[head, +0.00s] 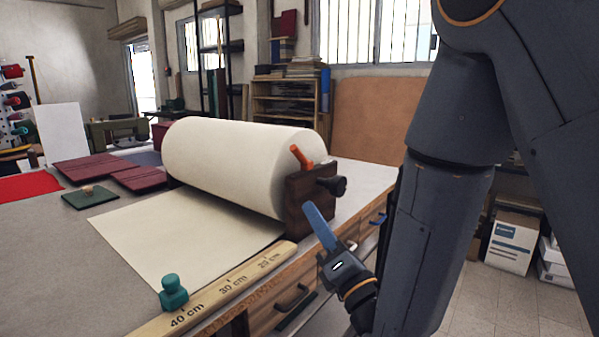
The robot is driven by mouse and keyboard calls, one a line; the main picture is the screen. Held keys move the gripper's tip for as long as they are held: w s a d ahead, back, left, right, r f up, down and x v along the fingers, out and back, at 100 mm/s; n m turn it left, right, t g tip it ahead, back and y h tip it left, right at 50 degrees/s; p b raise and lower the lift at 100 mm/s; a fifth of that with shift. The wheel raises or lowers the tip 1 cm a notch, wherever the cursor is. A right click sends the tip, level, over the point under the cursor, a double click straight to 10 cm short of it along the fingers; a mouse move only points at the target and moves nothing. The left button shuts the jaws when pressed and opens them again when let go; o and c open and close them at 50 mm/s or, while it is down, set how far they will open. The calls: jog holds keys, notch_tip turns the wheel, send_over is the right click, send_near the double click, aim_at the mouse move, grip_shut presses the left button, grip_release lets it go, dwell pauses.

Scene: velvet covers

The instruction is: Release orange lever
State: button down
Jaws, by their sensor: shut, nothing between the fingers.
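The orange lever (301,156) sits on top of the dark wooden end bracket (306,203) of the roll holder, tilted up to the left. A dark knob (333,186) sticks out from the bracket's right side. A large cream roll (235,160) lies in the holder, with a sheet (185,235) drawn out flat on the table. My gripper (312,212) is at the front right of the bracket, below the lever and apart from it. Its blue fingers are closed together and empty, pointing up and left. Whether they touch the bracket I cannot tell.
A wooden ruler (225,289) runs along the table's front edge, with a green weight (173,292) on it. Dark red covers (90,169) and a green pad (91,197) lie at left. Drawers with handles (292,298) are below.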

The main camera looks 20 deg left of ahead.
jog(key=shift+w, duration=0.1)
jog(key=p, duration=0.4)
send_near(300, 157)
jog(key=w+a+r, duration=0.2)
jog(key=w+a, duration=0.1)
jog(key=a, duration=0.2)
jog(key=shift+a+r, duration=0.2)
jog(key=shift+r, duration=0.1)
jog(key=shift+a+r+m+p, duration=0.15)
jog(key=shift+r+m+p, duration=0.05)
jog(key=shift+m+p, duration=0.1)
